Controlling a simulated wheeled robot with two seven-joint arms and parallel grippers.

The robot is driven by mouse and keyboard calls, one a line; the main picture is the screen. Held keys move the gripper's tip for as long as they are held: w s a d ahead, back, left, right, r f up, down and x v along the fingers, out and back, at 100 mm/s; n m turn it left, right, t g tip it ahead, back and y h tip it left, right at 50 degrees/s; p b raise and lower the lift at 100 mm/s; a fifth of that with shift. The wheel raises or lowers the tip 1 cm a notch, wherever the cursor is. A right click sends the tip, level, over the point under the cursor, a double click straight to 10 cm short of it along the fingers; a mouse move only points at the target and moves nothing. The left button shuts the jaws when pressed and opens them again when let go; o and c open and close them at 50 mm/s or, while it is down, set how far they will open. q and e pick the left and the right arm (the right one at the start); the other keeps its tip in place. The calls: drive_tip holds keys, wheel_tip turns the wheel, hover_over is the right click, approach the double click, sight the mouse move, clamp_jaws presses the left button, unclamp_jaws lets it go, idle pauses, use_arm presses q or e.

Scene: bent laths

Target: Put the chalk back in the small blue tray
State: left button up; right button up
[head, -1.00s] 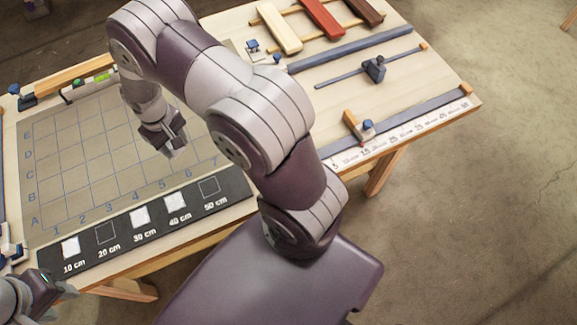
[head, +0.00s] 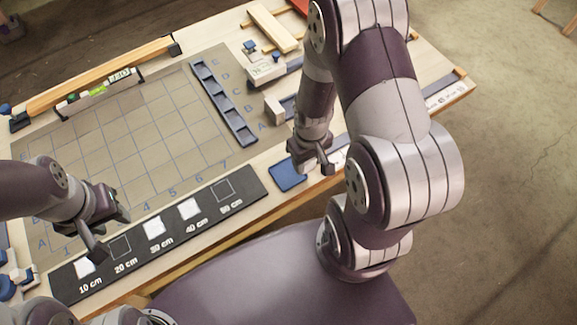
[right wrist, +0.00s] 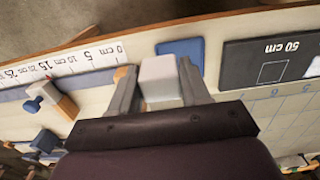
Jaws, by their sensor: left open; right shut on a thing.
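The small blue tray (head: 287,176) lies flat on the bench near its front edge, right of the black strip. It also shows in the right wrist view (right wrist: 181,50), just beyond the fingers. My right gripper (head: 312,168) is beside the tray, at its right in the head view. In the right wrist view it is shut on a pale, block-shaped piece (right wrist: 160,78), which looks like the chalk. The head view does not show this piece clearly. My left gripper (head: 108,226) is open above the left part of the black strip.
The black strip (head: 140,248) with white squares runs along the front edge. Behind it are a gridded board (head: 130,130) and a long blue slotted rack (head: 222,103). A white ruler (right wrist: 80,60) lies beside the tray. Small clamps and blocks stand around.

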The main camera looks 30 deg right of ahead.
drive_tip(key=w+a+f, duration=0.1)
drive_tip(key=w, duration=0.1)
drive_tip(key=w+a+f, duration=0.1)
drive_tip(key=a+f, duration=0.1)
drive_tip(key=shift+w+a, duration=0.15)
drive_tip(key=shift+w, duration=0.2)
drive_tip(key=shift+w+f+p, duration=0.1)
drive_tip(key=shift+f+p, duration=0.3)
drive_tip(key=shift+f, duration=1.65)
drive_tip(key=shift+f, duration=0.1)
drive_tip(key=o, duration=1)
wheel_tip(320, 180, up, 14)
wheel_tip(320, 180, up, 7)
drive_tip(key=t, duration=0.1)
hover_over(288, 173)
drive_tip(key=s+a, duration=0.3)
drive_tip(key=s, duration=0.1)
drive_tip(key=shift+s+d+r+m+b, duration=0.2)
drive_tip(key=shift+d+m+b, duration=0.05)
drive_tip(key=shift+m+b, duration=0.15)
drive_tip(key=shift+w, duration=0.1)
